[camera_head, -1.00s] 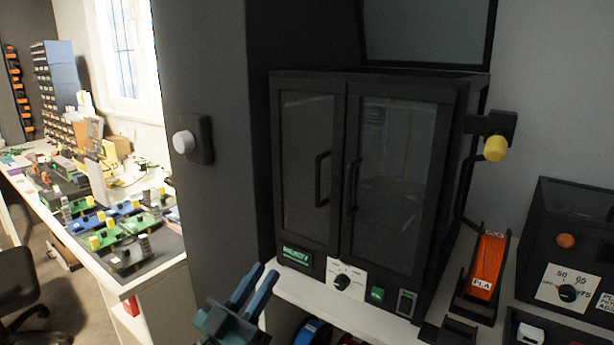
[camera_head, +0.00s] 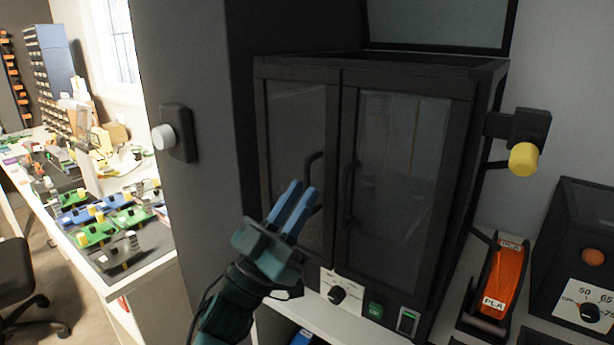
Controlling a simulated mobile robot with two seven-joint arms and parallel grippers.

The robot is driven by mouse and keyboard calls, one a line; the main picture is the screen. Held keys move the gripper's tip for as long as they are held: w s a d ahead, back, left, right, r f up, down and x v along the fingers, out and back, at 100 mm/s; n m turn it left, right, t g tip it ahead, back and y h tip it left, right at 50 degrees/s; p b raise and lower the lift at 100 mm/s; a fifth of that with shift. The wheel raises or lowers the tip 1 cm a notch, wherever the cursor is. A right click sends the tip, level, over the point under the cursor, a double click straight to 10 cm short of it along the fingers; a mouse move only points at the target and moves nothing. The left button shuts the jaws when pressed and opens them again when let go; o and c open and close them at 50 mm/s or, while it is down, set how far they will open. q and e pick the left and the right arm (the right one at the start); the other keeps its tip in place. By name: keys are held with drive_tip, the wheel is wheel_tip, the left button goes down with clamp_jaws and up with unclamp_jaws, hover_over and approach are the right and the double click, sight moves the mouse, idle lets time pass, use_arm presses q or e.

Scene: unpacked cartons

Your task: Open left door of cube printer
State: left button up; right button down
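The cube printer (camera_head: 300,72) is a black cabinet with two glazed doors, both shut. Its left door (camera_head: 295,125) has a dark bar handle (camera_head: 312,160) near the middle seam; the handle's top shows and its lower part is hidden behind my fingers. The right door (camera_head: 400,150) has its own handle (camera_head: 347,190) just right of the seam. My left gripper (camera_head: 304,188) has blue fingers with a gap between them, pointing up at the left door's handle. It looks open and empty; I cannot tell whether it touches the handle. My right gripper is not in view.
A dark column with a white knob (camera_head: 163,137) stands left of the printer. A yellow knob (camera_head: 524,158) sits on its right side. An orange PLA spool (camera_head: 503,275) stands at the lower right. A cluttered workbench (camera_head: 130,272) is far left.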

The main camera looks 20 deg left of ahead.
use_arm(q)
drive_tip(key=shift+x, duration=1.35)
drive_tip(key=shift+c, duration=0.3)
clamp_jaws()
